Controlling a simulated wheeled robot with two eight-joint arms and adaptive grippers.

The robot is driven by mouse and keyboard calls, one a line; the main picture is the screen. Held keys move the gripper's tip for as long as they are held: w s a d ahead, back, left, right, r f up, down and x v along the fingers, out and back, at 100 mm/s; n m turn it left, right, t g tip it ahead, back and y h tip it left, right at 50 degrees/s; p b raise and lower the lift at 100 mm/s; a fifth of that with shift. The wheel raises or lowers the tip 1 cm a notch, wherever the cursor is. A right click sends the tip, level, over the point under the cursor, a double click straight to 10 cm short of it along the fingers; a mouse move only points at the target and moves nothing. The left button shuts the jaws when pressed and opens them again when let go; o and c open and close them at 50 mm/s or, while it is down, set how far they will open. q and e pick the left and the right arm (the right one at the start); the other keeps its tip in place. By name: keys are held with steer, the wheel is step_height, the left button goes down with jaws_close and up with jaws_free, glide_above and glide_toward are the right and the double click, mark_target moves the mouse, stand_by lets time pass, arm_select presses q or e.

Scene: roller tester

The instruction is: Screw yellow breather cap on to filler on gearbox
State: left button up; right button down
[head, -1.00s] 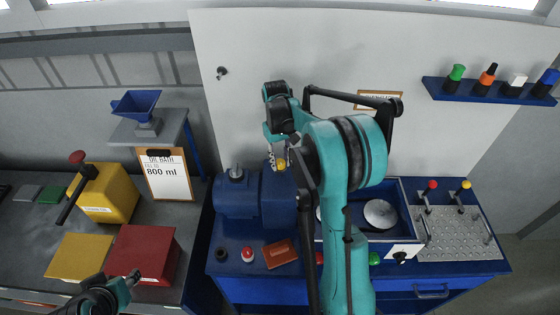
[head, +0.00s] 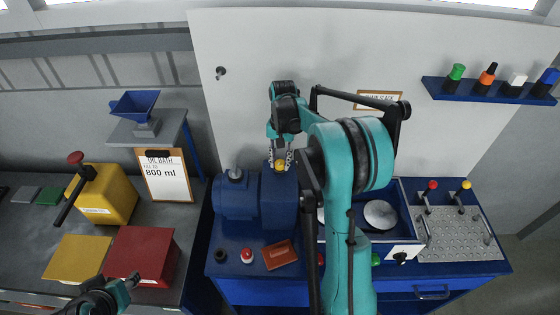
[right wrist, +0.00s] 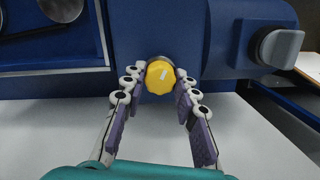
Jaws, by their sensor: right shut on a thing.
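The yellow breather cap (head: 280,167) is at the top of the blue gearbox (head: 278,205), at the filler. In the right wrist view the cap (right wrist: 160,76) shows a white mark and sits against a grey ring (right wrist: 153,58) on the blue housing (right wrist: 150,20). My right gripper (head: 281,165) is over the gearbox with its fingers on both sides of the cap, shut on it; it also shows in the right wrist view (right wrist: 160,84). The threads are hidden. My left gripper (head: 132,280) is at the lower left, away from the gearbox; its fingers are too small to judge.
A red box (head: 143,257), a yellow box (head: 105,195) and a clipboard (head: 165,177) stand on the left bench. A red button (head: 247,255) and an orange tray (head: 280,254) lie in front of the gearbox. A perforated plate with levers (head: 455,235) is at the right.

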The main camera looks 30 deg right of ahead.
mark_target(279, 163)
steer(key=shift+m, duration=1)
steer(key=c, duration=0.8)
jaws_free()
steer(key=shift+o, duration=0.2)
steer(key=shift+r, duration=0.1)
steer(key=shift+r+p, duration=1.1)
steer(key=shift+r, duration=0.6)
